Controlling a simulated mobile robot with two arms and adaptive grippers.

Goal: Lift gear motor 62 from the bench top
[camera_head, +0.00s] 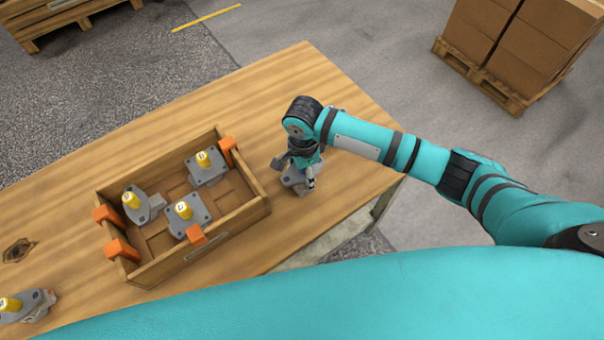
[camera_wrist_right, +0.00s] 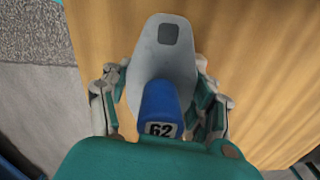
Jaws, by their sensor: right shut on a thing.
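Gear motor 62 (camera_wrist_right: 152,75) shows in the right wrist view as a grey flange with a dark square hole and a blue cap (camera_wrist_right: 160,104) marked 62. In the head view its grey body (camera_head: 291,178) shows under my right gripper (camera_head: 297,172), over the bench top (camera_head: 330,95) to the right of the crate. My right gripper has a finger on each side of the motor and is shut on it. I cannot tell whether the motor touches the bench top or is just above it. The wrist hides part of it. My left gripper is not in view.
A wooden crate (camera_head: 262,197) with orange corner pieces holds 3 grey motors with yellow caps (camera_head: 209,172). Another yellow-capped motor (camera_head: 36,300) lies at the bench's lower left. Boxes on a pallet (camera_head: 480,82) stand on the floor, upper right.

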